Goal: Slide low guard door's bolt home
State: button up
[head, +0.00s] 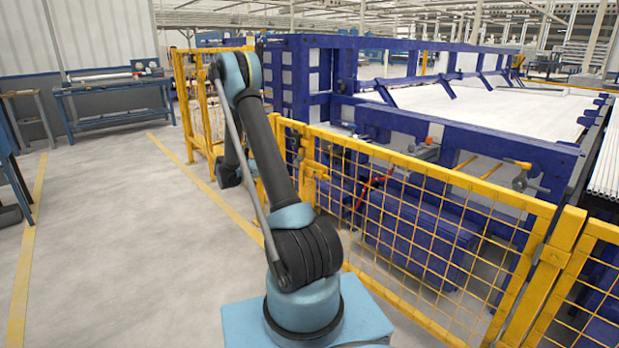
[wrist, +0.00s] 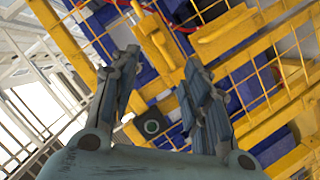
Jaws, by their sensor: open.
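The low guard door (head: 430,225) is a yellow frame with wire mesh, standing upright along the fence in the head view. A yellow latch-like fitting (head: 313,170) sits at its left end by the post; the bolt itself is too small to make out there. In the wrist view my gripper (wrist: 162,65) is open and its fingers are apart with nothing held between them. Beyond the fingertips is a yellow bar-like fitting (wrist: 155,40) on the yellow frame; I cannot tell whether it is the bolt. In the head view the gripper is hidden behind my arm.
A yellow post (head: 555,275) stands at the door's right end. Behind the door are a blue machine frame (head: 470,140) and a blue housing (head: 420,225). A blue workbench (head: 110,90) stands at the back left. The grey floor (head: 120,240) at left is clear.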

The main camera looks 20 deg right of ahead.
aim_at(309, 174)
jog(key=x, duration=1.7)
jog(key=shift+d, duration=0.15)
